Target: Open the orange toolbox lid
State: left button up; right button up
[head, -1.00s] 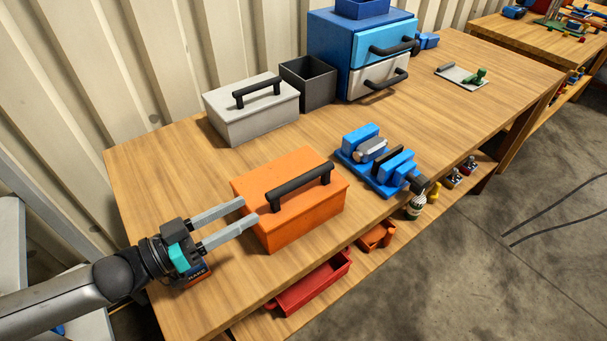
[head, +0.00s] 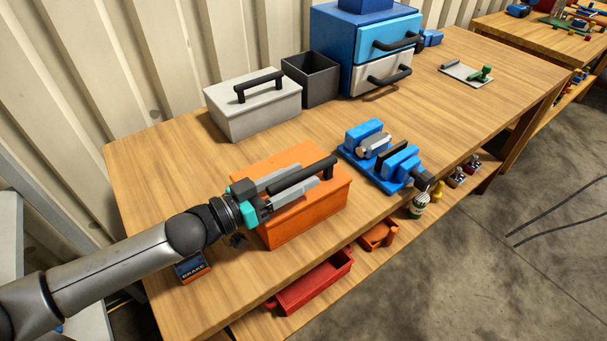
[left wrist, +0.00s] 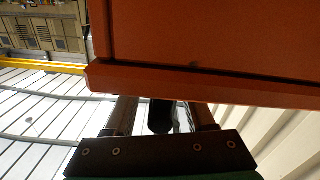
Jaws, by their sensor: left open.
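The orange toolbox (head: 312,213) stands on the wooden workbench with its lid down and a dark bar handle (head: 328,165) on top. My left gripper (head: 308,174) is open above the lid, its two grey fingers lying along both sides of the handle. I cannot tell whether they touch it. The dark end of the handle (left wrist: 160,117) shows between the open fingers (left wrist: 161,112). My right gripper is not in view.
A grey toolbox (head: 250,112) and a dark open bin (head: 311,80) stand behind. A blue vise (head: 380,160) is close on the right. A blue drawer cabinet (head: 365,45) stands farther back. A red tray (head: 315,285) is on the shelf below.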

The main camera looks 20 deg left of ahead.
pick_arm(q)
jog(key=shift+x, duration=0.85)
grip_shut()
dwell(1.0)
